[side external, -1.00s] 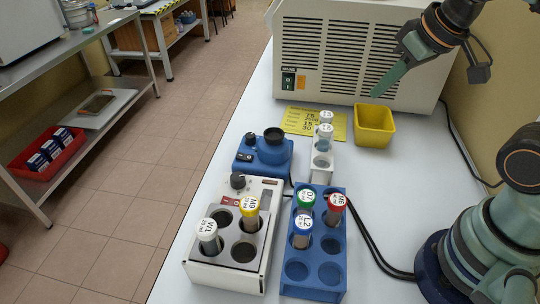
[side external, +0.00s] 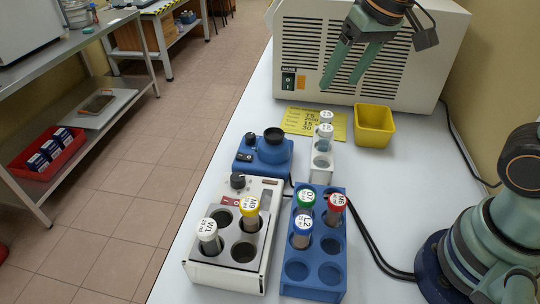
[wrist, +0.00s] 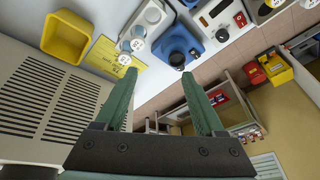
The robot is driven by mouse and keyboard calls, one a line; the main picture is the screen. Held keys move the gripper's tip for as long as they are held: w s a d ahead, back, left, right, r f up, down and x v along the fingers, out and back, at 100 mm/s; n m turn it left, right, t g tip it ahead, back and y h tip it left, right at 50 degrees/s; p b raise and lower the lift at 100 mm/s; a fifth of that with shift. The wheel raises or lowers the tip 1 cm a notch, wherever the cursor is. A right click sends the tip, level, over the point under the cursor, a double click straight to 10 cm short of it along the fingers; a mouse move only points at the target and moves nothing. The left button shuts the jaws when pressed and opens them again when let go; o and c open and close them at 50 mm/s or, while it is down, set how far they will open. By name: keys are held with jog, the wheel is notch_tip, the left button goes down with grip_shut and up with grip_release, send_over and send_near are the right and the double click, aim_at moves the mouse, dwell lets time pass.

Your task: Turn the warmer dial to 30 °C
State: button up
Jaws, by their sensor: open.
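The warmer (side external: 189,272) is a white block at the front of the bench in the side view, with a yellow-capped tube (side external: 250,208) and a white-capped tube (side external: 208,229) in its wells. Its black dial (side external: 238,181) stands on the back left of its top, near a red switch; the dial's setting is too small to read. In the wrist view, the dial (wrist: 222,35) shows near the top right. My gripper (side external: 341,84) is open and empty, high in front of the large vented machine, behind the dial and to its right. Its two green fingers (wrist: 157,74) are apart in the wrist view.
A blue mixer (side external: 251,158) stands just behind the dial. A blue rack (side external: 314,290) with several capped tubes is right of the warmer. A small white rack (side external: 321,176), a yellow card (side external: 299,114) and a yellow bin (side external: 374,125) lie farther back.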

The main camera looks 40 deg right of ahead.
jog(key=w+a+f+m+g, duration=0.2)
jog(key=w+a, duration=0.4)
jog(key=a, duration=0.3)
jog(key=m+g, duration=0.2)
send_over(237, 176)
notch_tip(237, 176, down, 6)
jog(key=shift+h, duration=0.3)
notch_tip(237, 176, down, 12)
jog(key=shift+f, duration=0.2)
grip_shut()
